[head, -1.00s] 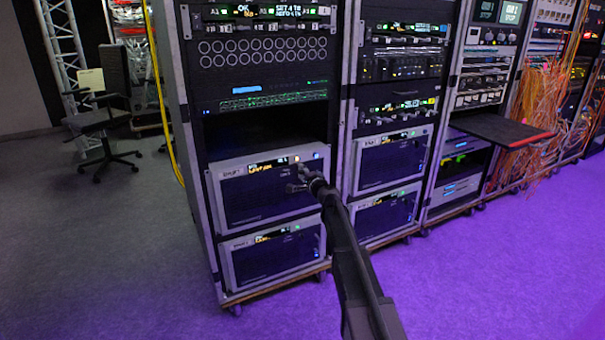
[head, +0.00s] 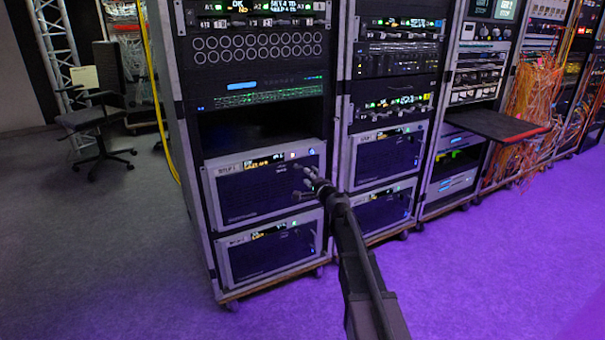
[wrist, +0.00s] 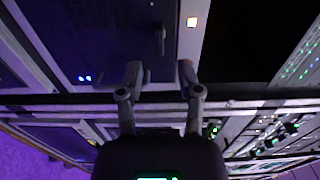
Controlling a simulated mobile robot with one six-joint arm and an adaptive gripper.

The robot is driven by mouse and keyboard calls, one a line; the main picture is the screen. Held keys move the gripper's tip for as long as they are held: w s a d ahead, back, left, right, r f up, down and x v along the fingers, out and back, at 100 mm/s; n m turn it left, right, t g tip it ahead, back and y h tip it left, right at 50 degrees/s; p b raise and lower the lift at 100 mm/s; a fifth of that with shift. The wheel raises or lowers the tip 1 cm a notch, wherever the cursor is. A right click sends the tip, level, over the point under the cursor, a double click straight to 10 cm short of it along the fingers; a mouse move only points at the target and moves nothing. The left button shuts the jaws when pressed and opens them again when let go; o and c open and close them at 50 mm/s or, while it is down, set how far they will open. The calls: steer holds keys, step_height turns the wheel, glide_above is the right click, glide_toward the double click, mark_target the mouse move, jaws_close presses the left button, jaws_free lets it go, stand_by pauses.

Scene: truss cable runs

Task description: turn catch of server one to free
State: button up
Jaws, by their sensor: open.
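The upper of two grey-framed server units (head: 250,190) low in the left rack has a dark front, a small lit display and a pale label too small to read surely. In the wrist view its dark front (wrist: 100,35) fills the upper left. A small dark lever, seemingly the catch (wrist: 160,40), stands out there, lengthwise up the picture. My gripper (wrist: 163,78) is open, its two fingers apart with nothing between them. The catch lies ahead of the fingertips, apart from them in the picture. In the head view my gripper (head: 303,180) is in front of the unit's right part, hiding some of it.
A similar unit (head: 270,255) sits below, and an empty dark bay (head: 255,130) is above. More racks stand to the right, with a protruding shelf (head: 495,125) and loose orange cables (head: 535,110). A chair (head: 95,120) stands at the left. The front floor is clear.

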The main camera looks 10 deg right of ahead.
steer(key=shift+v, duration=2.2)
steer(key=s+a+f+n+g+y+p, duration=0.1)
steer(key=s+a+f+n+g, duration=0.35)
steer(key=s, duration=0.35)
steer(key=s+a+f+n+g+y+p, duration=0.1)
steer(key=s+a+f+n+g+p, duration=0.1)
steer(key=s+a+f+n+g, duration=0.35)
steer(key=s+d+f+n+g+h+p, duration=0.1)
steer(key=s+d+f+n+g+h, duration=0.2)
steer(key=s, duration=0.7)
steer(key=s+d+n+g+h+p, duration=0.1)
steer(key=s+d+g+h, duration=0.35)
steer(key=s, duration=0.65)
step_height(320, 180, up, 38)
steer(key=p, duration=3.8)
steer(key=shift+w+a+f, duration=0.2)
steer(key=shift+w+a, duration=0.05)
steer(key=shift+a, duration=0.1)
